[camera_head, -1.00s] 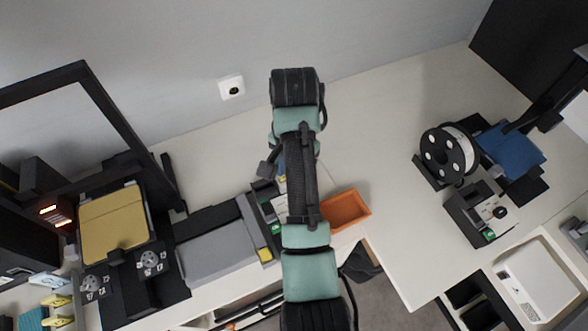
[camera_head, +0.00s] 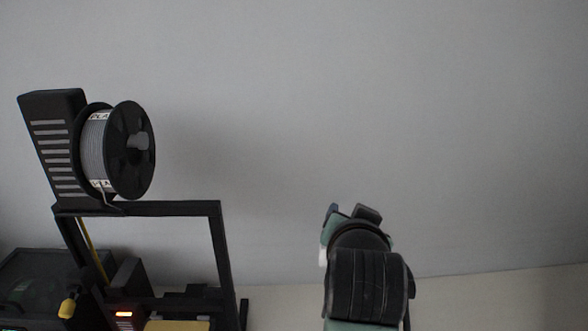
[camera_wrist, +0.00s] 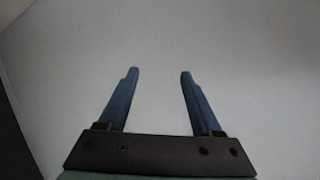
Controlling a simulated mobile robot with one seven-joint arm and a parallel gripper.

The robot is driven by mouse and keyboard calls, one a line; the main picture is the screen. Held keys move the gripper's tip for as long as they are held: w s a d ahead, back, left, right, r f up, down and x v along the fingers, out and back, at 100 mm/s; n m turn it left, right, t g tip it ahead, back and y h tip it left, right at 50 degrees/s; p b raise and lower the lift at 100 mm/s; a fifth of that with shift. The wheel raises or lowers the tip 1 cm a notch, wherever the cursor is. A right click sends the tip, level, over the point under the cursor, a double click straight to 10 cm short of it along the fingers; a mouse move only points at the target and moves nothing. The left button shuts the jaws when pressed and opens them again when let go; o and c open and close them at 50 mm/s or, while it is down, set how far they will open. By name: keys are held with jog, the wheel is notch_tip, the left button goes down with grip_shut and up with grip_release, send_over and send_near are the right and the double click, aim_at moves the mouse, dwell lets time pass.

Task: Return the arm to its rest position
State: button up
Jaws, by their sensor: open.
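My gripper (camera_wrist: 158,78) shows in the wrist view with its two blue fingers spread apart. Nothing is between them, and only a plain pale grey surface lies beyond. In the head view my arm rises from the bottom edge, right of the middle, in front of the grey wall (camera_head: 450,130). The fingers cannot be made out clearly in the head view. Most of the arm is below the picture.
At the left stands a 3D printer with a black frame (camera_head: 222,255) and a filament spool (camera_head: 130,150) on top. A strip of pale worktop (camera_head: 500,295) shows at the lower right, with nothing visible on it. The wall space around the arm is clear.

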jog(key=s+a+r+n+t+y+b, duration=0.1)
jog(key=s+a+r+n+t, duration=0.2)
jog(key=r, duration=0.6)
jog(key=s+a+r+t, duration=0.3)
jog(key=r+t, duration=0.2)
jog(key=r, duration=0.4)
jog(key=s+a+r+n+t, duration=0.1)
jog(key=s+r+t, duration=0.2)
jog(key=s+r, duration=0.2)
jog(key=s+a+r+n+t+y+b, duration=0.1)
jog(key=s+a+r+n+t, duration=0.1)
jog(key=s+r, duration=0.4)
jog(key=shift+s+a+r+t, duration=0.15)
jog(key=shift+s+r+t, duration=0.15)
jog(key=shift+s+t, duration=0.5)
jog(key=shift+s+f, duration=0.1)
jog(key=shift+s, duration=0.05)
